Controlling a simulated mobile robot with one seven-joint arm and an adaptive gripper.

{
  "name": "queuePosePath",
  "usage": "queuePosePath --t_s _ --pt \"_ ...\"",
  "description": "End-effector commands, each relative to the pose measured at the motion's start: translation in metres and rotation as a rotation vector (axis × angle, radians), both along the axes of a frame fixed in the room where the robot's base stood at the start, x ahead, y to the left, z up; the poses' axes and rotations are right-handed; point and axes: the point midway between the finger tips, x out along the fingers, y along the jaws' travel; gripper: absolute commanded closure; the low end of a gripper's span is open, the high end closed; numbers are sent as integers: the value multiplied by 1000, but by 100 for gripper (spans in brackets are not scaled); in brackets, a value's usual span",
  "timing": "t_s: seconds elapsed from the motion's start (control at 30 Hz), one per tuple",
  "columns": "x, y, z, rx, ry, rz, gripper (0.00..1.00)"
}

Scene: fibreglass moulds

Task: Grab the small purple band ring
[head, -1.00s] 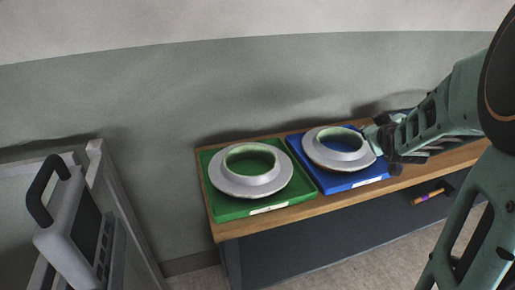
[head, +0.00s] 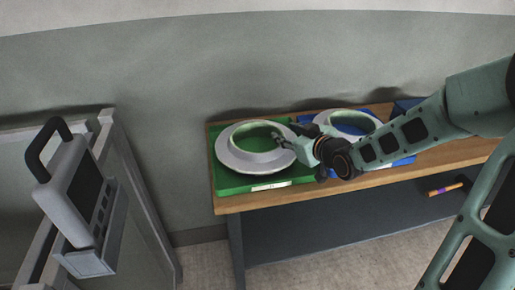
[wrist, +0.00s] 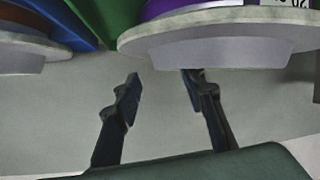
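A pale grey flanged ring mould (head: 254,165) sits on a green tray (head: 232,186) at the left of the bench. In the wrist view the near flanged ring (wrist: 225,35) carries a purple band (wrist: 178,8) at the top edge, partly cut off, beside green. A second flanged ring (head: 327,117) stands on a blue tray (head: 402,160), partly hidden by my arm; in the wrist view it shows a brownish-red band. My gripper (head: 279,139) is at the right side of the green-tray ring. Its two fingers (wrist: 161,79) are apart with nothing between them.
The wooden bench (head: 375,182) runs along a grey-green wall. A small purple and orange object (head: 444,189) lies on the shelf below. A grey-framed panel with a handled device (head: 75,190) stands at the left. The floor in front of the bench is clear.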

Motion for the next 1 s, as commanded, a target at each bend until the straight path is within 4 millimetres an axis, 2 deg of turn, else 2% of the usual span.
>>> queuePosePath --t_s 0.23,0.5,0.8,1.0 --pt "16 10 -10 0 0 1 62" --pt "47 27 -24 0 0 0 62" --pt "51 28 -25 -3 0 -2 62" --pt "51 28 -25 -3 0 -2 84"
